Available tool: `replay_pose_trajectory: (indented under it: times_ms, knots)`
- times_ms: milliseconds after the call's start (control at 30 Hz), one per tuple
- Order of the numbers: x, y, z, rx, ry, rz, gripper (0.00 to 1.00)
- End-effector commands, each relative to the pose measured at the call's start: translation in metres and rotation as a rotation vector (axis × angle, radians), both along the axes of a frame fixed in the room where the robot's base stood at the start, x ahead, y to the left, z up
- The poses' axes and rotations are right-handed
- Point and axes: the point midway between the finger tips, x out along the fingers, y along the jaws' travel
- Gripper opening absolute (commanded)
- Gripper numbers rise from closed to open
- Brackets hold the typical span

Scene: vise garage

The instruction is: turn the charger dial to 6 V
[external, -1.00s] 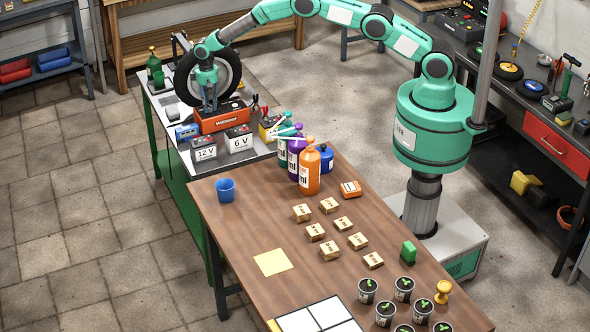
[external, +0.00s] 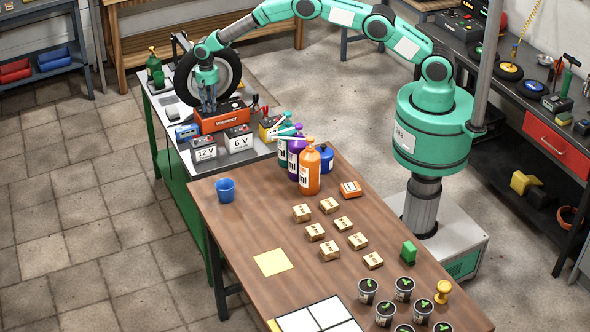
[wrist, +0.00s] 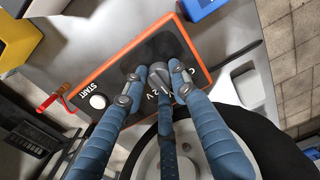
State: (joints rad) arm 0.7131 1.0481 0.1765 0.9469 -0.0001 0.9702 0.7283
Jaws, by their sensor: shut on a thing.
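The orange charger (external: 220,118) with a black top stands on the metal-topped bench among the batteries. My gripper (external: 208,105) points down at its top. In the wrist view, the charger's black panel (wrist: 118,78) carries a white START button (wrist: 98,101) and a grey dial (wrist: 158,71). My gripper's blue fingers (wrist: 158,78) are closed around the dial. A "12 V" mark shows near the dial, partly covered by the fingers. The dial's exact setting cannot be read.
Batteries marked 12 V (external: 204,149) and 6 V (external: 239,140) stand in front of the charger. A tyre (external: 232,75) stands close behind my gripper. A blue device (external: 187,132) sits to the left. Spray bottles (external: 310,171) stand on the wooden table.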

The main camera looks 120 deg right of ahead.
Motion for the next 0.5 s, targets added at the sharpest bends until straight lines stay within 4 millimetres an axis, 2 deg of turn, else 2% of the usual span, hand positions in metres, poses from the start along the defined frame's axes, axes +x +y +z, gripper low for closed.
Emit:
replay_pose_trajectory:
  times_ms: [100,133,200,500]
  knots:
    - [0.0007,0.0001,0.0006,-0.001,-0.001,0.001,0.01]
    - [0.0008,0.0001,0.0006,-0.001,-0.001,0.001,0.33]
    - [0.0007,0.0001,0.0006,-0.001,-0.001,0.001,0.46]
    - [0.0003,-0.0001,0.0005,0.000,0.000,0.001,0.46]
